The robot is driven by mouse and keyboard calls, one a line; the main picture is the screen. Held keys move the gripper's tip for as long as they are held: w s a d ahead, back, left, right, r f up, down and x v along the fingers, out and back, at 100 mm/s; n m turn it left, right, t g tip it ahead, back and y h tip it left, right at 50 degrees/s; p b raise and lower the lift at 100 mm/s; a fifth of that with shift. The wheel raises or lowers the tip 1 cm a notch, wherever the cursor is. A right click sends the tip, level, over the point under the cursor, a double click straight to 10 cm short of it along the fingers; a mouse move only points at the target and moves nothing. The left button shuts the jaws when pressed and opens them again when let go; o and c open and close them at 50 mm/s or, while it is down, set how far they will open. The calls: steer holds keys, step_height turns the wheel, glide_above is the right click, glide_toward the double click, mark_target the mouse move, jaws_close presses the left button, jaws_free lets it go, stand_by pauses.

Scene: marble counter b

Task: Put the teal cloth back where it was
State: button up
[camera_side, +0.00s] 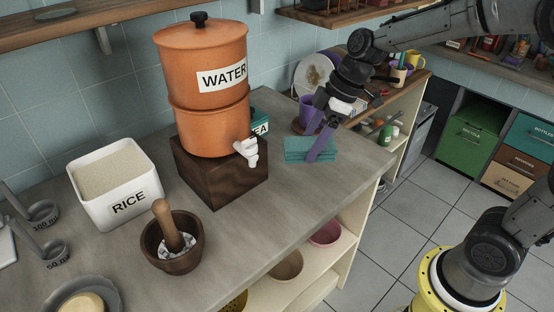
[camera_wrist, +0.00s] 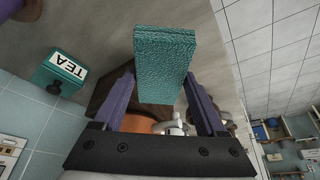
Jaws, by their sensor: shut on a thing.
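The teal cloth (camera_side: 298,151) is a folded, thick rectangular pad. In the side view it is at the back right of the counter, right of the wooden block. My gripper (camera_side: 315,150) reaches down to it with purple fingers, one across the cloth's near face. In the wrist view the cloth (camera_wrist: 165,55) sits between the two fingers of my gripper (camera_wrist: 162,82), which is shut on it. I cannot tell whether the cloth's underside touches the counter.
The orange water dispenser (camera_side: 205,125) stands on a dark wooden block (camera_side: 215,180), its white tap (camera_side: 247,150) facing the cloth. A teal tea tin (camera_wrist: 50,78) and a purple cup (camera_side: 307,110) are close behind. A rice bin (camera_side: 118,190) and mortar (camera_side: 171,250) stand left; front right counter is clear.

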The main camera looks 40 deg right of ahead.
steer(key=d, duration=0.1)
steer(key=d+r+m, duration=0.1)
steer(key=d, duration=0.1)
steer(key=shift+d+r, duration=0.1)
steer(key=shift+d, duration=0.15)
steer(key=shift+w+d, duration=0.25)
steer(key=w+f, duration=0.4)
steer(key=w, duration=0.4)
glide_above(274, 158)
steer(key=s+d, duration=0.1)
step_height(274, 158, down, 5)
steer(key=shift+s+d+f, duration=0.1)
steer(key=shift+s+f, duration=0.05)
steer(key=shift+f, duration=0.05)
steer(key=shift+w+f, duration=0.2)
steer(key=shift+f, duration=1.55)
steer(key=shift+f, duration=0.15)
